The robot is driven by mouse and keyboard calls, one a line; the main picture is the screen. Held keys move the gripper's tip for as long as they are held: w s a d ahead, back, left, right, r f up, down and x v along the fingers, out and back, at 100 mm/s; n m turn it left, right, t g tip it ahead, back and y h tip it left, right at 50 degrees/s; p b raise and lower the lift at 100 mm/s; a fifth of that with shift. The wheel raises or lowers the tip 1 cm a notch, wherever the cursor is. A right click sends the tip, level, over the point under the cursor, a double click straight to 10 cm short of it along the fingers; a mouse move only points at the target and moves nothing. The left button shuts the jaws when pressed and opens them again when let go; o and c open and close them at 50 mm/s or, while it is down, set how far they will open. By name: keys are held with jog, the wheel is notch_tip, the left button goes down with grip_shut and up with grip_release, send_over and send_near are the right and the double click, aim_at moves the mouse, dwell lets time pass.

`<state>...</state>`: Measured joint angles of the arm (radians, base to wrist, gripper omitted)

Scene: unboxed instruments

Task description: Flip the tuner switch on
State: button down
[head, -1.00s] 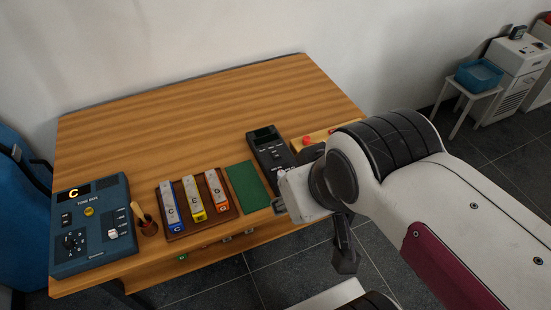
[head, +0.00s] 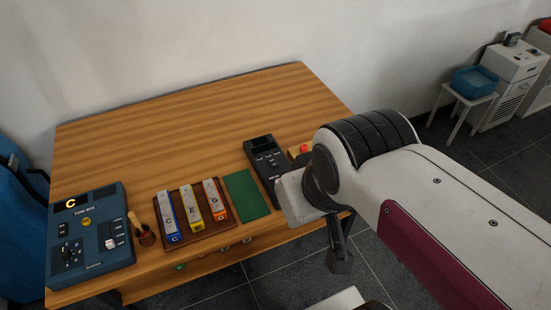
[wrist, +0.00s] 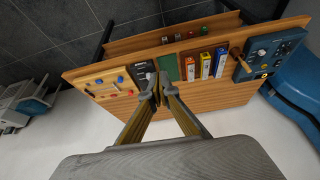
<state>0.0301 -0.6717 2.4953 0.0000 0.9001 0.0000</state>
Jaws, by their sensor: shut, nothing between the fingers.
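The tuner appears to be the black box with a dark screen and small controls (head: 265,160), lying on the wooden table right of a green mat (head: 246,195). In the wrist view the black box (wrist: 143,72) is partly behind my fingertips. Its switch is too small to make out. My gripper (wrist: 158,86) is shut and empty, its fingertips together in front of the black box and the green mat in the wrist view. I cannot tell how far the tips are from the box. In the head view my arm covers the area right of the box.
A brown tray (head: 188,242) holds three coloured bars. The table's back is clear.

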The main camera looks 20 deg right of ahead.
jog(key=w, duration=0.1)
jog(key=g, duration=0.2)
send_over(275, 164)
jog(key=s, duration=0.3)
jog(key=s+x, duration=0.2)
jog(key=x, duration=0.6)
jog(key=shift+w+a+f, duration=0.1)
jog(key=shift+w+f, duration=0.15)
jog(key=shift+f, duration=0.05)
jog(key=shift+f, duration=0.15)
jog(key=x, duration=0.8)
jog(key=s+x, duration=0.1)
jog(key=x, duration=0.3)
jog(key=shift+a+f, duration=0.1)
jog(key=shift+f, duration=0.3)
jog(key=shift+s+f, duration=0.1)
jog(key=shift+f, duration=0.4)
